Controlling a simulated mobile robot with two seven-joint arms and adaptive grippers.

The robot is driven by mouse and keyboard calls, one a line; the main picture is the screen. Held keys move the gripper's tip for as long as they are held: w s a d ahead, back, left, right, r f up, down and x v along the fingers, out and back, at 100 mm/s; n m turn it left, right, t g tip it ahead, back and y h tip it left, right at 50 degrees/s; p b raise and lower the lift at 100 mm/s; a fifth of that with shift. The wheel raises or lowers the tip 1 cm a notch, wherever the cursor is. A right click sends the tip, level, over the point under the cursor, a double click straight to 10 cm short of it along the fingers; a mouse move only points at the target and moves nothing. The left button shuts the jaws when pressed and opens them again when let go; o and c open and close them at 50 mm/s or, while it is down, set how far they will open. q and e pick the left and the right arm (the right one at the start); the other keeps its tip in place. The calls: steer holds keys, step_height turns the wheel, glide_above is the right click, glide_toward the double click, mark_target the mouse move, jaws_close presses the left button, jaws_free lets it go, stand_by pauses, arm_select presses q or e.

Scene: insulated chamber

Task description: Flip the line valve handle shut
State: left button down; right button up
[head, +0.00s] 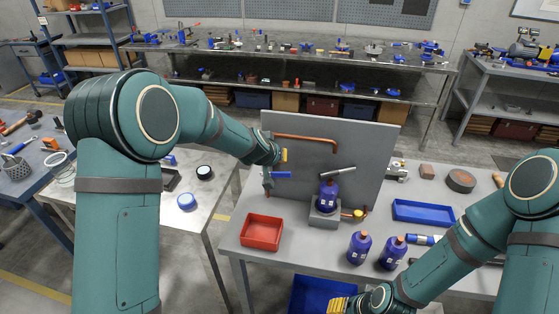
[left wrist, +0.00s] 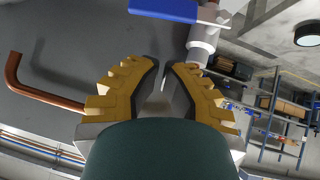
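The line valve has a blue lever handle (head: 281,174) that sticks out sideways to the right of a grey valve body (head: 267,180) at the left edge of the upright grey panel. In the left wrist view the blue handle (left wrist: 178,9) crosses the top, beside the pale valve body (left wrist: 203,40). My left gripper (head: 284,155) is just above the handle in the head view. Its yellow fingers (left wrist: 165,68) are apart with nothing between them, and the handle lies beyond their tips. My right gripper (head: 340,305) is at the bottom edge, mostly cut off, its opening unclear.
The grey panel (head: 350,150) carries a copper pipe (head: 305,138). A blue bottle (head: 328,192) sits in a grey holder before it. A red tray (head: 262,232), two more blue bottles (head: 358,248) and a blue tray (head: 423,212) stand on the table.

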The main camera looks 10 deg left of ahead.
arm_select(q)
steer(key=v, duration=1)
steer(key=shift+p, duration=0.45)
steer(key=shift+r, duration=0.1)
